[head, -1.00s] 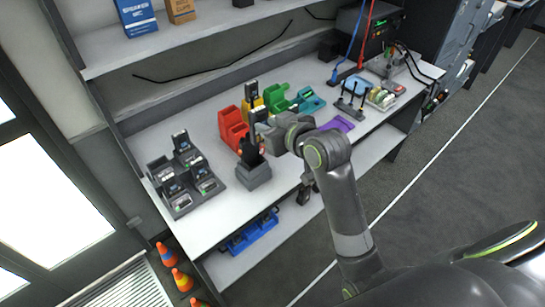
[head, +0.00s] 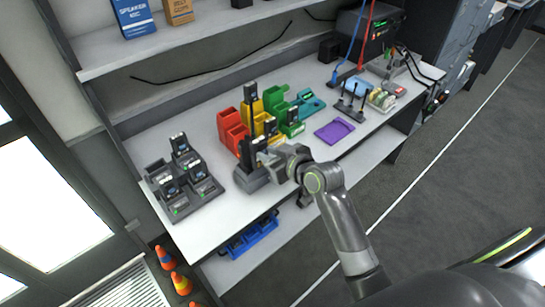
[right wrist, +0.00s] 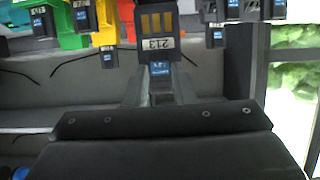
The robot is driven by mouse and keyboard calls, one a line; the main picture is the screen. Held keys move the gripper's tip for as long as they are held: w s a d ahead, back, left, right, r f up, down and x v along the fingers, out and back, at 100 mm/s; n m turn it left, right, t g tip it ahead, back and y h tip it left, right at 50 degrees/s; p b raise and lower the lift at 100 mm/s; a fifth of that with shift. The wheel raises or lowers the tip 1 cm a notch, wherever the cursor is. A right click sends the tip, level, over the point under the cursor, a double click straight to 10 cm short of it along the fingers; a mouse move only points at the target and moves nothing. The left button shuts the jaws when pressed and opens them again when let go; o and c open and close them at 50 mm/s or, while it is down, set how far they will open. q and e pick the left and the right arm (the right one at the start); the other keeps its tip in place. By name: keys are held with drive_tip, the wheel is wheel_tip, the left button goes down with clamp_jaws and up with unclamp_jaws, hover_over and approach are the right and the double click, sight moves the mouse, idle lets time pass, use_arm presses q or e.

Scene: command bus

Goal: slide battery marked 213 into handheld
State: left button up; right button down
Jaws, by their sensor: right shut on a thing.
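The battery marked 213 (right wrist: 157,42) shows in the right wrist view, with gold contacts and an upside-down white label. My right gripper (right wrist: 158,92) is shut on its end by the blue label. In the head view my right gripper (head: 266,158) is close against the right side of a dark upright handheld (head: 245,152). The handheld stands in a grey cradle (head: 251,180) on the bench. The battery is mostly hidden in the head view, so I cannot tell whether it is inside the handheld or just beside it. My left gripper is out of view.
A dark charger rack (head: 208,193) with several batteries stands at the bench's left end. Red (head: 229,126), yellow (head: 251,111) and green (head: 273,97) bins stand close behind the cradle. A purple tray (head: 335,131) lies to the right. The bench front between rack and cradle is clear.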

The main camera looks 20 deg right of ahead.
sight(261, 162)
drive_tip(key=shift+b+x, duration=1.4)
drive_tip(key=shift+x, duration=0.7)
drive_tip(key=shift+f+b, duration=1.4)
drive_tip(key=shift+f, duration=0.7)
drive_tip(key=shift+f, duration=0.2)
drive_tip(key=c, duration=1.1)
unclamp_jaws()
drive_tip(key=shift+c, duration=0.2)
drive_tip(key=shift+s, duration=0.15)
drive_tip(key=v, duration=1.7)
drive_tip(key=shift+r+b, duration=0.15)
drive_tip(key=shift+b, duration=0.3)
